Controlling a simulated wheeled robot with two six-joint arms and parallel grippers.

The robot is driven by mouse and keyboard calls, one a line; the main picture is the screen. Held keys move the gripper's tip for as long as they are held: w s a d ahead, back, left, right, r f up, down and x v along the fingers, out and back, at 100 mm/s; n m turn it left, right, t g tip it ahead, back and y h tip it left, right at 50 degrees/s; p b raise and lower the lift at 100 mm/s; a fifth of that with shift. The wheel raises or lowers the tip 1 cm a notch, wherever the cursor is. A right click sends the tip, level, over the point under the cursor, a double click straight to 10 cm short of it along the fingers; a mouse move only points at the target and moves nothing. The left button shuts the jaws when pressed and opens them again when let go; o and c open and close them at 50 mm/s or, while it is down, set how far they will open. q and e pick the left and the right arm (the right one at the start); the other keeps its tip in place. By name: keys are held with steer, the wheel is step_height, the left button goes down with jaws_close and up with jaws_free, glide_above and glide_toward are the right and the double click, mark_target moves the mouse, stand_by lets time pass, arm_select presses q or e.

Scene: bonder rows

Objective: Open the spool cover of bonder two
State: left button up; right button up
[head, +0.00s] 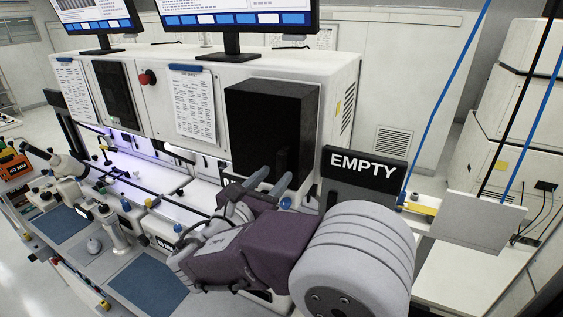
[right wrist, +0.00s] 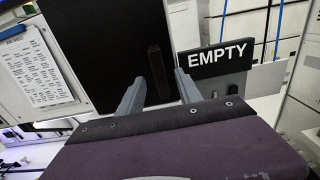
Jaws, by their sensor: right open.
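The black spool cover (head: 262,125) is a box-like cover on the right part of the white bonder front, and it looks closed. In the right wrist view the cover (right wrist: 105,50) fills the upper middle, with a dark upright handle bar (right wrist: 158,72) near its right edge. My right gripper (head: 276,174) is in front of the cover's lower right part, its two grey fingers apart and pointing at it. In the right wrist view the fingers (right wrist: 160,82) stand either side of the bar's lower end; whether they touch it I cannot tell. My left gripper is out of view.
An EMPTY sign (head: 363,170) stands just right of my right gripper. A paper sheet (head: 193,105) and a red button (head: 147,78) are on the bonder front. Monitors (head: 240,15) stand on top. Microscope parts (head: 62,163) and blue mats (head: 148,284) are on the bench.

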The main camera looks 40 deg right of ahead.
mark_target(280, 170)
steer(key=p+x, duration=0.1)
steer(key=x, duration=0.3)
steer(key=shift+w+d, duration=0.25)
jaws_close()
stand_by(1.1)
